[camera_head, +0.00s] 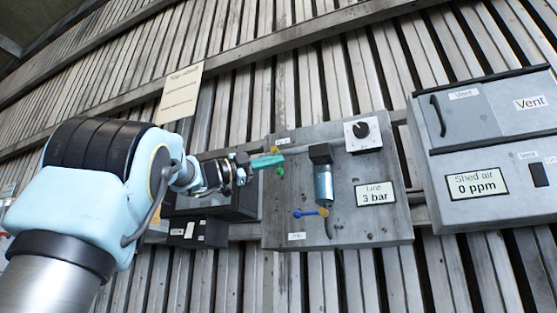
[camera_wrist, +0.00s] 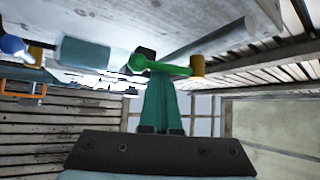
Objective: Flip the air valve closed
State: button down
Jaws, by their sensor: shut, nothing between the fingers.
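A grey wall panel (camera_head: 348,228) carries two small lever valves. The green-handled valve (camera_head: 279,171) is at its upper left, under a small label too blurred to read. The blue-handled valve (camera_head: 309,212) is lower, its handle lying about level. My gripper (camera_head: 268,161) has teal fingers, shut and empty, at the panel's upper left edge by the green handle. In the wrist view the green handle (camera_wrist: 155,66) lies across just beyond my fingertips (camera_wrist: 160,82), with a brass-coloured pivot (camera_wrist: 197,66) to its right. I cannot tell whether they touch. The blue handle's knob (camera_wrist: 14,46) shows at far left.
A grey Vent box (camera_head: 490,135) with a "Shed air 0 ppm" display is at right. A dark open box (camera_head: 215,208) sits left of the panel.

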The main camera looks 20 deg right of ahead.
jog(key=shift+w+a+f, duration=0.1)
jog(key=shift+w+a, duration=0.15)
jog(key=shift+w, duration=0.05)
jog(key=shift+w+a, duration=0.15)
jog(key=shift+a, duration=0.05)
dwell(0.5)
